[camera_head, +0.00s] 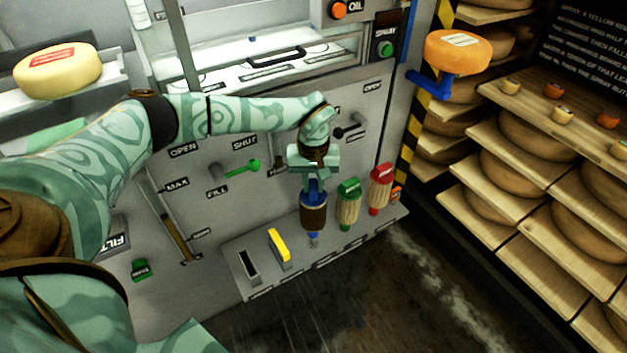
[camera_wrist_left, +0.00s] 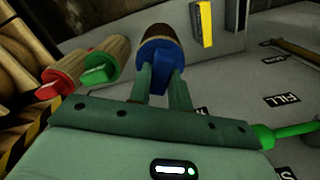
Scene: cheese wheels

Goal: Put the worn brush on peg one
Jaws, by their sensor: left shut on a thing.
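My left gripper (camera_head: 313,182) is shut on the blue end of a brush with a dark brown body (camera_head: 313,217). It holds the brush upright, dark end down, over the ledge (camera_head: 262,285) on the front of the machine. A small grey-blue piece shows just under the brush; I cannot tell whether it is a peg or part of the brush. In the left wrist view the fingers (camera_wrist_left: 162,85) grip the blue part (camera_wrist_left: 158,62). Beside it on the right stand a green-topped brush (camera_head: 348,207) and a red-topped brush (camera_head: 379,190). My right gripper is out of view.
A yellow block (camera_head: 279,245) and a dark slotted piece (camera_head: 247,264) are on the ledge to the left. A green-handled lever (camera_head: 240,168) sticks out of the panel near my forearm. Cheese shelves (camera_head: 530,190) stand at the right. The dark floor in front is clear.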

